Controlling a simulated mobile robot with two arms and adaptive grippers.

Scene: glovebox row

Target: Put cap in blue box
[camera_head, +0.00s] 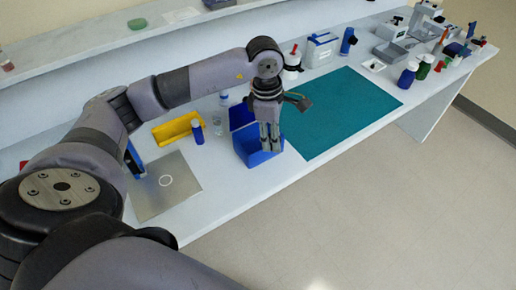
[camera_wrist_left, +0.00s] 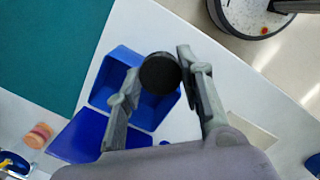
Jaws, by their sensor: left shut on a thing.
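The blue box (camera_head: 251,155) sits on the bench between the steel plate and the green mat, with its blue lid (camera_head: 240,116) open behind it. In the left wrist view the open box (camera_wrist_left: 104,84) and lid (camera_wrist_left: 82,138) also show. My left gripper (camera_head: 270,143) points down over the box. In the wrist view a round black cap (camera_wrist_left: 159,74) is between its fingertips, and the gripper is shut on it. The cap appears over the box's opening, near one side; its height above the box is hard to tell. My right gripper is not in view.
A yellow tray (camera_head: 178,129), a blue bottle (camera_head: 198,132) and a clear bottle (camera_head: 217,124) stand left of the box. The green mat (camera_head: 345,110) to the right is mostly clear. The bench's front edge runs close to the box.

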